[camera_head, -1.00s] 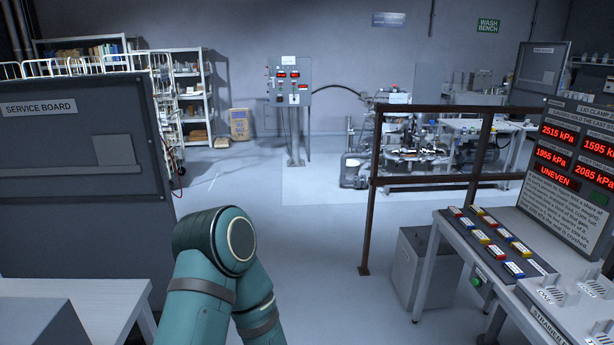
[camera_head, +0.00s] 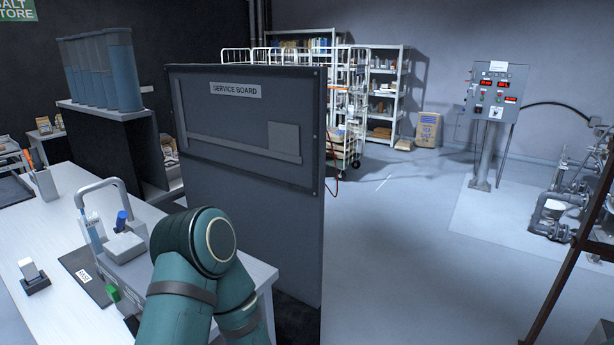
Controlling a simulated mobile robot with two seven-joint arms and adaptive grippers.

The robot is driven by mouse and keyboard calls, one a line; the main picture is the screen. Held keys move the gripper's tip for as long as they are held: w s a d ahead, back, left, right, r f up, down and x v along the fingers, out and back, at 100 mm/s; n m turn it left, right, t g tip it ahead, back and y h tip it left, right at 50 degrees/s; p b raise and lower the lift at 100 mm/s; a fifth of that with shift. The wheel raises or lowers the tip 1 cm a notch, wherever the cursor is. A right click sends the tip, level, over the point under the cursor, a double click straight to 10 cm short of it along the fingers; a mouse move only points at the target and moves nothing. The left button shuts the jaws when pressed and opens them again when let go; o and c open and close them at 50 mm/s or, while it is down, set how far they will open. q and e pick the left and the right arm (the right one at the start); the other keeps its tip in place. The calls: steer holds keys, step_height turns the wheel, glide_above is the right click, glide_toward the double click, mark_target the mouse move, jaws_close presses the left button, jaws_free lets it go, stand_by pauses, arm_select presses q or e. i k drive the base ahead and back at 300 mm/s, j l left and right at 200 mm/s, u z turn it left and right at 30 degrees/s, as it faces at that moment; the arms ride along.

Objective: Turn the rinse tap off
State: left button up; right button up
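A grey curved tap spout (camera_head: 103,186) rises over a small basin block on the white bench (camera_head: 45,225) at the left. A blue upright piece (camera_head: 122,220) stands on a light grey block (camera_head: 125,246) beside the spout; I cannot tell whether it is the tap's handle. A green piece (camera_head: 112,291) shows at the bench's front side. A bottle with blue contents (camera_head: 92,229) stands by the spout. My teal arm covers the bench's right end. Neither gripper is in view.
A dark service board (camera_head: 243,135) stands upright behind the bench. Blue-filled columns (camera_head: 102,72) stand on a dark cabinet at the far left. Open floor (camera_head: 400,240) lies to the right of the board. A control panel (camera_head: 495,90) stands farther right.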

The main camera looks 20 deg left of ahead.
mark_target(122, 216)
steer(key=i+l+u, duration=0.15)
steer(key=u, duration=0.25)
steer(key=i+l+u, duration=0.2)
steer(key=u, duration=0.2)
steer(key=i+l+u, duration=0.1)
steer(key=u, duration=0.3)
steer(key=i+l+u, duration=0.15)
steer(key=l+u, duration=0.25)
steer(key=i+l+u, duration=0.1)
steer(key=l+u, duration=0.35)
